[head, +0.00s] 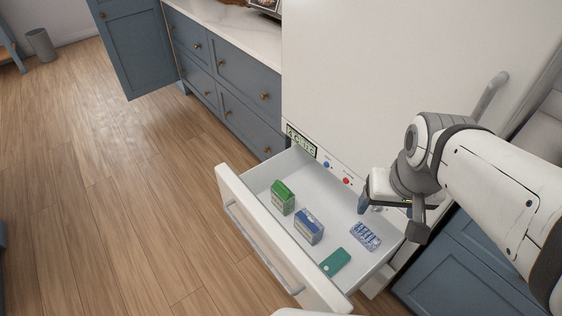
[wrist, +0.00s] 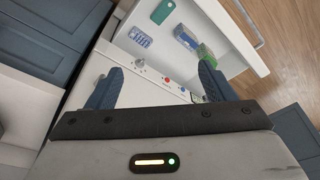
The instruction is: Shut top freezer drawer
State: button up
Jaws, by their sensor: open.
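The top freezer drawer (head: 262,238) is pulled out of the white freezer (head: 400,60), with its long handle (head: 258,246) on the outer front. Inside lie a green box (head: 283,197), a blue and white box (head: 309,227), a blue and white tray-like item (head: 365,237) and a teal flat item (head: 335,262). My gripper (head: 372,208) is above the drawer's inner right end, near the freezer's panel. In the wrist view my gripper (wrist: 158,88) is open and empty, its two blue fingers apart, with the drawer (wrist: 208,20) beyond them.
Blue cabinets (head: 228,84) with a pale counter stand to the left of the freezer, one blue door (head: 138,48) open. A control panel with a display (head: 301,140), blue and red buttons sits behind the drawer. The wooden floor (head: 110,190) in front is clear.

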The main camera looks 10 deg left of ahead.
aim_at(294, 262)
jog(key=u, duration=1.7)
jog(key=k, duration=0.6)
jog(key=z, duration=1.2)
jog(key=i, duration=0.5)
jog(key=z, duration=0.05)
